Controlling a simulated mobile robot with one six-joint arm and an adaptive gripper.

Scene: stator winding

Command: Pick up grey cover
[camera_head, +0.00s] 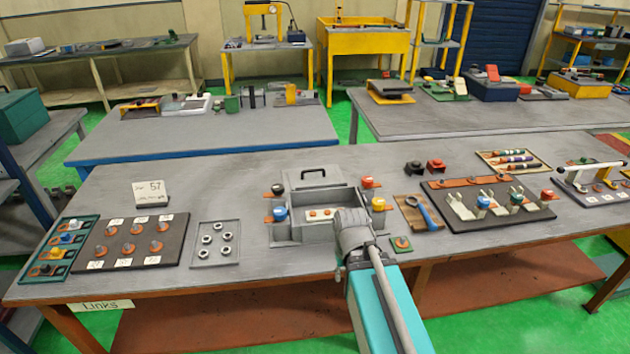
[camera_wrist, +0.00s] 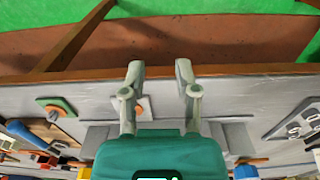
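A grey cover with a black handle (camera_head: 313,176) is at the back of a grey open box (camera_head: 283,232) on the near table. I cannot tell whether it lies flat on the table or rests on the box. Inside the box is a pale plate with small orange parts (camera_head: 320,213). My gripper (camera_head: 352,222) is over the front right of the box, apart from the cover. In the wrist view my gripper (camera_wrist: 158,85) has its two fingers spread with a clear gap, holding nothing. The cover is not identifiable in the wrist view; my gripper body hides much of the middle there.
Colored clamps, blue (camera_head: 281,213) and yellow (camera_head: 378,204) among them, flank the box. A blue-handled magnifier-like tool (camera_head: 424,212) lies to the right. A tray of nuts (camera_head: 216,243) lies left. Bare table shows between the box and the sign marked 57 (camera_head: 151,193).

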